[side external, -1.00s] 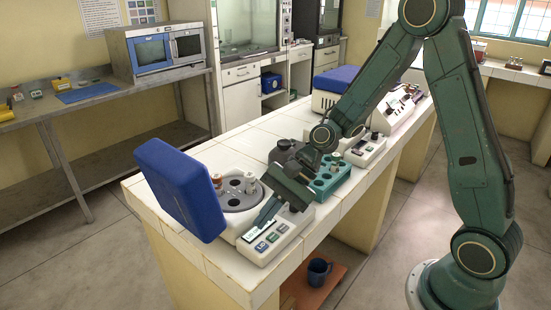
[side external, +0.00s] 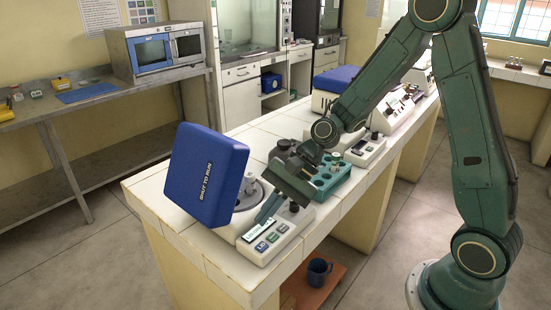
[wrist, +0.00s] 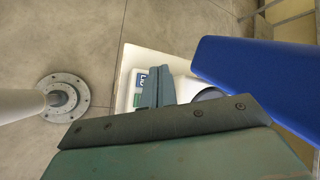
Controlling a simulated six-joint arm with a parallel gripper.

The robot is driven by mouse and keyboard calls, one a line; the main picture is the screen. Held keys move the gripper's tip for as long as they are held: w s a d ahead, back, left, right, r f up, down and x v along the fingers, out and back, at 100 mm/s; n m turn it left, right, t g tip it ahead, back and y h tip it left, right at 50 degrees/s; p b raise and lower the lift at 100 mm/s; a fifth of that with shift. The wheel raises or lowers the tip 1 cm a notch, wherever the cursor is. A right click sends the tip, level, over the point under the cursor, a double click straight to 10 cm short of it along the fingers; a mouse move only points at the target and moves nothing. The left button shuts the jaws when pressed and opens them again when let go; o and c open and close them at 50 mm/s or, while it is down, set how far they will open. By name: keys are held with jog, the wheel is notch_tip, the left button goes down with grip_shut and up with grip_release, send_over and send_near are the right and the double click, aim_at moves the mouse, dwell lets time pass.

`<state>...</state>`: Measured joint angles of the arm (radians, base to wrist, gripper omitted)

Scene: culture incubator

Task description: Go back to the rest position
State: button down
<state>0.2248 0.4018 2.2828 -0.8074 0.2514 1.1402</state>
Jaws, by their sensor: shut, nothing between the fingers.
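My gripper (side external: 268,208) is shut and empty, its fingers pointing down over the front control panel of the white incubator device (side external: 262,252). In the wrist view my gripper (wrist: 153,88) shows its two fingers together. The blue lid (side external: 207,177) stands partly open and tilted over the device, with lettering on its face that looks like "SHUT TO RUN". The lid (wrist: 262,65) also shows in the wrist view, right of my fingers and apart from them.
A teal rack (side external: 333,176) with round holes stands just behind my gripper on the tiled bench (side external: 150,200). More instruments (side external: 395,110) line the bench farther back. The floor left of the bench is clear.

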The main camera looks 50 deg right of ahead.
jog(key=s+d+r+n+t+h, duration=0.1)
jog(key=s+d+r+n+h, duration=0.3)
jog(key=s, duration=0.5)
jog(key=s+d+r+n+t+h, duration=0.1)
jog(key=s+d+r+n+h, duration=0.3)
jog(key=s+d+r+n, duration=0.2)
jog(key=shift+s+d+r+n+t+h, duration=0.25)
jog(key=shift+s+r+n, duration=0.85)
jog(key=shift+s+r, duration=1.3)
jog(key=shift+w+r, duration=0.15)
jog(key=shift+w, duration=0.05)
